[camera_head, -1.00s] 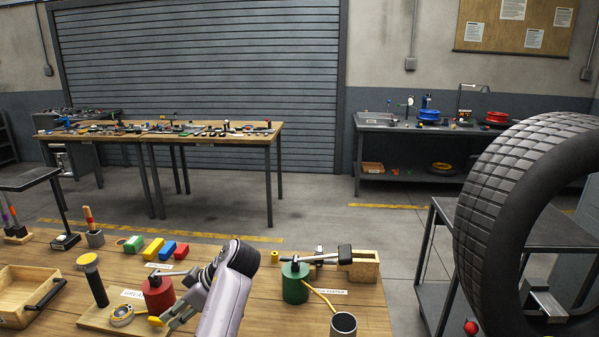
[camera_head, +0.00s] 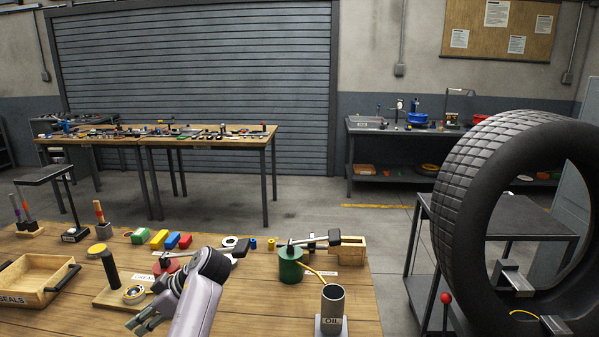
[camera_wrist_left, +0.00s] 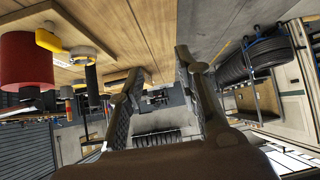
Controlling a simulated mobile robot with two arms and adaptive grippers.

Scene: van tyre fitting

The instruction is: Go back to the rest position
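My left arm reaches in from the bottom of the head view over the wooden workbench (camera_head: 260,315). My left gripper (camera_head: 143,322) points down and left, near the front of the bench. In the left wrist view its two dark fingers (camera_wrist_left: 160,75) stand apart with nothing gripped between them. The red can (camera_head: 166,264) is partly hidden behind my arm. It also shows large in the left wrist view (camera_wrist_left: 24,73), to the left of the fingers. My right gripper is not in view.
A wooden SEALS tray (camera_head: 52,295) lies left of my gripper. A green oil can (camera_head: 290,265) and a grey OIL cup (camera_head: 331,303) stand to the right. A large tyre (camera_head: 465,190) stands at the far right. Open floor (camera_head: 310,205) lies beyond the bench.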

